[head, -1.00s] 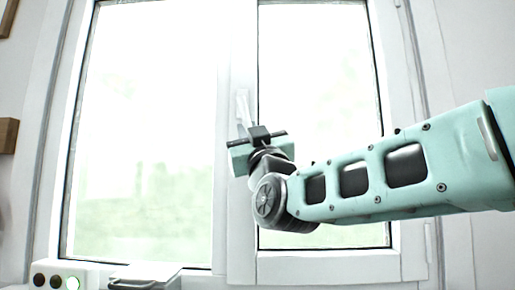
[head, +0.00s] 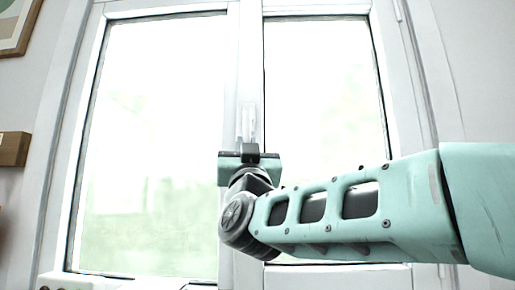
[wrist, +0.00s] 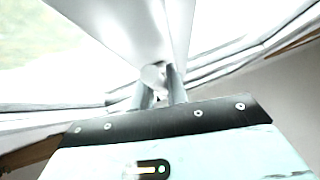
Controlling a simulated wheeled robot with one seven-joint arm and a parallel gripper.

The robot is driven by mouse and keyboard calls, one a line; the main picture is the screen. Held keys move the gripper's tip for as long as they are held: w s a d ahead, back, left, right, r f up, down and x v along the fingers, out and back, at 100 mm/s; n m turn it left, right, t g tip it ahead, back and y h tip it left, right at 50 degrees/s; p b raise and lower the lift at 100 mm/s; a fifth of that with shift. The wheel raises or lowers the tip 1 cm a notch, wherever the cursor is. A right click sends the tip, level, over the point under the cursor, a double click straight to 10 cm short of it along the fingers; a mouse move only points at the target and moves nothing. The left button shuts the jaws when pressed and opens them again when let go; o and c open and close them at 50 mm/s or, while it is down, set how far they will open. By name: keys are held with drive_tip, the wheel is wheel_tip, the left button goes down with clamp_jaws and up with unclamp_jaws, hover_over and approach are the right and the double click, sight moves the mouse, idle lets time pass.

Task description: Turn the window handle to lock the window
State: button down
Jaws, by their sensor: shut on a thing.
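The white window handle (head: 248,122) is on the middle frame post between the two panes. Its visible part stands about upright, pointing down, and its lower end is hidden by my gripper. My gripper (head: 250,148) is at that lower end and shut on it. In the wrist view, the two grey fingers of my gripper (wrist: 158,92) close around a pale end of the handle (wrist: 154,75). The white window (head: 232,200) looks closed, with its frame parts against each other.
A wooden shelf (head: 13,149) and a framed picture (head: 17,25) are on the wall at left. A white box (head: 62,282) sits low at the left, partly cut off. The space in front of the left pane is clear.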

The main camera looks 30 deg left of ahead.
drive_tip(key=c, duration=1.4)
unclamp_jaws()
drive_tip(key=b+v, duration=0.3)
drive_tip(key=v, duration=1.4)
drive_tip(key=shift+s+d+f, duration=0.1)
drive_tip(key=shift+s+f, duration=0.05)
